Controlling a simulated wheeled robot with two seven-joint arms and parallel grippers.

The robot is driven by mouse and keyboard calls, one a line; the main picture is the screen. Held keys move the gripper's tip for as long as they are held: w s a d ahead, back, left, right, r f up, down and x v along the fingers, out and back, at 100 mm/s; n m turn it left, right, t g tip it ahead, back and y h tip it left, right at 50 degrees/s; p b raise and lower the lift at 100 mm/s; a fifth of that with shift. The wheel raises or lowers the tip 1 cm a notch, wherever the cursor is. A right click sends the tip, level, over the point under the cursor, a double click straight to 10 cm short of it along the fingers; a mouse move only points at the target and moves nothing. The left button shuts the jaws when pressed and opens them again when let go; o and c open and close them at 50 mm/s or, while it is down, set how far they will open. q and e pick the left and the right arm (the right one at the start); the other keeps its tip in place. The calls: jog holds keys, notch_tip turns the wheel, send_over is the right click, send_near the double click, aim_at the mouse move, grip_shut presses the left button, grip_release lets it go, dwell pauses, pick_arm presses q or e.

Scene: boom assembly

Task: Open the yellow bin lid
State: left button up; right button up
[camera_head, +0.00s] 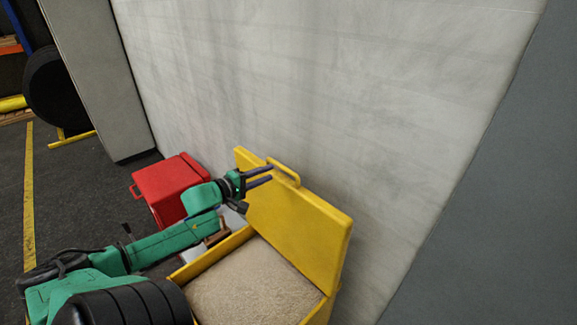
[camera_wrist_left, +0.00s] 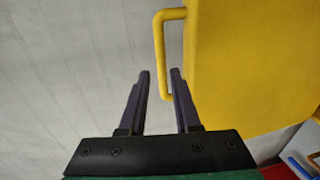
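The yellow bin (camera_head: 318,313) stands against the wall with its lid (camera_head: 297,228) raised to a steep angle. Sand-like material (camera_head: 255,285) shows inside the bin. The lid's handle (camera_head: 284,172) is a yellow loop on its upper edge; it also shows in the left wrist view (camera_wrist_left: 161,50). My left gripper (camera_head: 271,174) is open, its two dark fingers beside the lid near the handle. In the left wrist view the fingers (camera_wrist_left: 160,75) are apart, and the handle's lower end lies around the gap between their tips. Contact cannot be told. My right gripper is not in view.
A red bin (camera_head: 172,185) stands left of the yellow bin, behind my left arm. A pale wall (camera_head: 330,80) rises close behind the yellow bin. Open dark floor with a yellow line (camera_head: 28,190) lies at the left.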

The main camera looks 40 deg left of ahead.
aim_at(281, 168)
pick_arm(q)
jog(key=w, duration=0.2)
jog(key=w+f, duration=0.1)
jog(key=w, duration=0.2)
jog(key=w+b, duration=0.1)
jog(key=w, duration=0.2)
jog(key=shift+d+f, duration=0.25)
jog(key=shift+d, duration=0.1)
jog(key=shift+w+d+f, duration=0.1)
jog(key=shift+w+f, duration=0.05)
jog(key=shift+w, duration=0.45)
jog(key=shift+w+f, duration=0.1)
jog(key=shift+w, duration=0.45)
grip_shut()
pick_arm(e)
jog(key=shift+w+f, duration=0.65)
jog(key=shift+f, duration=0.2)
pick_arm(q)
jog(key=shift+s, duration=0.1)
